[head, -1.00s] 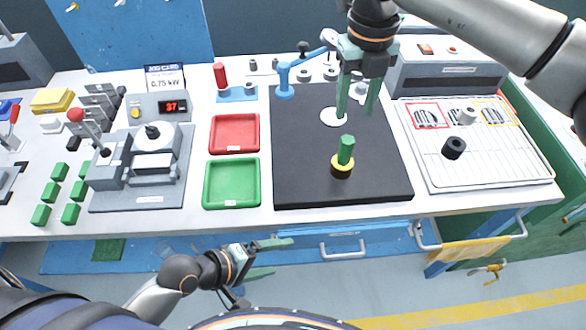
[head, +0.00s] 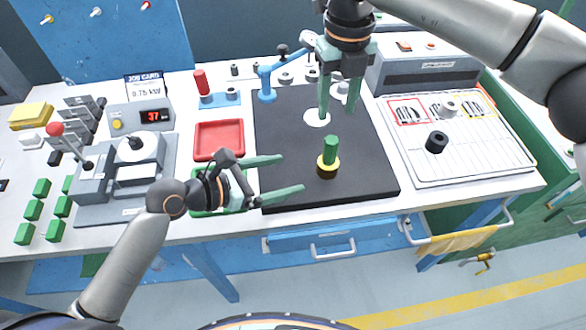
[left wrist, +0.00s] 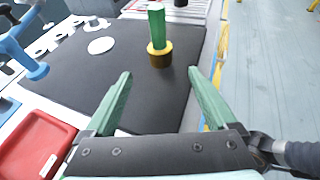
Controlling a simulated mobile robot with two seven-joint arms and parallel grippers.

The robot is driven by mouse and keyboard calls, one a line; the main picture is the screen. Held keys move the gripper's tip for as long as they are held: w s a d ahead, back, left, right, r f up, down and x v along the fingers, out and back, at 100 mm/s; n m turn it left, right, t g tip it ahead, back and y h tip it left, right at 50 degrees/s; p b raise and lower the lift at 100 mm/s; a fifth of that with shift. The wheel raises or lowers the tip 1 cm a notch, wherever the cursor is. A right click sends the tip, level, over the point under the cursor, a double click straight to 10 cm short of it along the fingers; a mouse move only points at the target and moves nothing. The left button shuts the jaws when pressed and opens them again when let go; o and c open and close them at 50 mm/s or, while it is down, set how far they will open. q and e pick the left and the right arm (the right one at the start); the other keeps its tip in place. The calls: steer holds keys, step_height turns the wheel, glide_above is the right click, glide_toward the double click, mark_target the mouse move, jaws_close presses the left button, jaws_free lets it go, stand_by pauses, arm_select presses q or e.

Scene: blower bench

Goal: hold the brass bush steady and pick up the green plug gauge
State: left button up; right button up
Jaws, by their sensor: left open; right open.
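The green plug gauge (head: 331,146) stands upright in the brass bush (head: 328,165) on the black mat (head: 360,185). The bush has a bright brass rim and a dark lower part. In the left wrist view the green plug gauge (left wrist: 157,25) and the brass bush (left wrist: 160,54) stand ahead, beyond and between my fingertips. My left gripper (head: 292,175) is open and empty, left of the bush and apart from it. My right gripper (head: 338,105) is open and points down above the mat, behind the gauge and apart from it.
A red tray (head: 219,140) and a green tray, mostly hidden by my left gripper, lie left of the mat. A blue stand (head: 267,85) is at the mat's back left corner. A dark ring (head: 436,142) sits on the white rack (head: 470,160) at right.

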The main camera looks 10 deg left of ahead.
mark_target(319, 167)
arm_select(q)
steer(key=x, duration=1.2)
steer(key=shift+d, duration=0.1)
jaws_close()
stand_by(0.5)
stand_by(0.5)
